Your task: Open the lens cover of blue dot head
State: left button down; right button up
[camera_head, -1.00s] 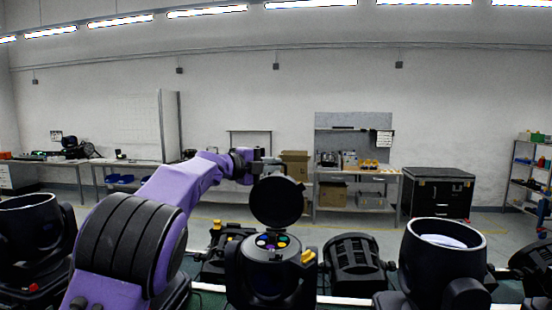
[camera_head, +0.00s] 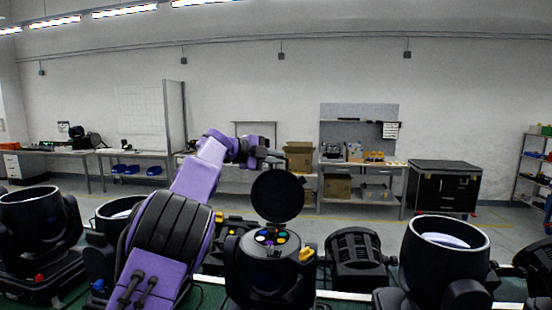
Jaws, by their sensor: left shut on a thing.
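The open head (camera_head: 262,282) stands in the front middle, with several coloured discs in its opening, a blue one among them. I cannot make out a separate blue dot on its body. Its round black lens cover (camera_head: 277,197) stands raised, nearly upright, at the back of the opening. My left gripper (camera_head: 272,160) is at the cover's top edge and is shut on it; the fingertips are small and hard to see. My left arm comes in from the lower left. My right gripper is not in view.
Other black heads stand close on both sides: an open-topped one (camera_head: 446,262) at right, one (camera_head: 38,235) at far left, one (camera_head: 112,212) partly behind my arm. A ribbed black lamp (camera_head: 355,262) sits right of the open head. Workbenches and a black cabinet (camera_head: 443,188) are farther back.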

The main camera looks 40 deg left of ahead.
pick_arm(q)
jog(key=c, duration=1.2)
grip_release()
jog(key=shift+a+r, duration=0.1)
jog(key=shift+r, duration=0.7)
jog(key=shift+w+f, duration=0.15)
jog(key=shift+f, duration=0.1)
jog(key=shift+f, duration=0.1)
jog(key=shift+s+a, duration=0.1)
jog(key=shift+s, duration=0.2)
jog(key=b+v, duration=0.5)
jog(key=v, duration=0.5)
jog(key=shift+s, duration=0.1)
